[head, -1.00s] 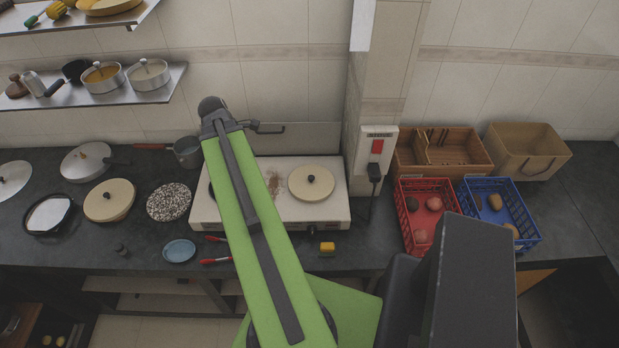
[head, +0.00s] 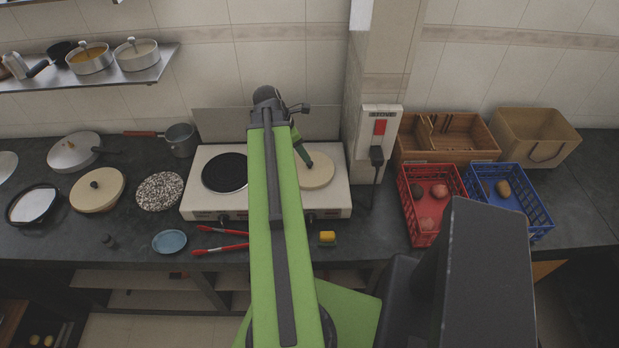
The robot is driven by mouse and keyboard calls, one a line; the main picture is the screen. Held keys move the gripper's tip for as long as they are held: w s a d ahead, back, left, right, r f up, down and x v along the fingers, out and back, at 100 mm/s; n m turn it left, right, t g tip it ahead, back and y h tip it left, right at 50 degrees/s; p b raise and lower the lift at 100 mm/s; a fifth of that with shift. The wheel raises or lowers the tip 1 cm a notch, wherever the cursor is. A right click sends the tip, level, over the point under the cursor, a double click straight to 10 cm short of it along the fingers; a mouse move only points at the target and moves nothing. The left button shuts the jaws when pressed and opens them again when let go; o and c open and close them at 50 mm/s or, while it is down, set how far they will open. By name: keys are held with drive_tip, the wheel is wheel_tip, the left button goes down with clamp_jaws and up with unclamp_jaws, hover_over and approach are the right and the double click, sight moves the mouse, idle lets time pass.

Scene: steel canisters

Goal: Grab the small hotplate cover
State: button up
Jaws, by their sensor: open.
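The small hotplate cover (head: 318,175) is a round cream lid. It lies on the right burner of the white two-burner hotplate (head: 235,205). Part of it and its knob are hidden by the end of my arm. My gripper (head: 308,161) reaches down over the cover's upper left part, its dark tip at or just above it. I cannot tell whether it touches the knob. It is open and holds nothing that I can see.
The left burner (head: 225,172) is bare and black. A power box (head: 380,128) on the wall column stands right of the hotplate, with red (head: 430,235) and blue (head: 540,215) crates beyond.

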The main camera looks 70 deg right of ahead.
sight(309, 163)
drive_tip(key=shift+b+x, duration=0.45)
drive_tip(key=shift+x, duration=0.75)
drive_tip(key=shift+w, duration=0.1)
drive_tip(key=b+x, duration=0.5)
drive_tip(key=shift+w+f, duration=0.1)
drive_tip(key=shift+f, duration=0.1)
drive_tip(key=shift+r, duration=0.2)
drive_tip(key=shift+c, duration=0.5)
clamp_jaws()
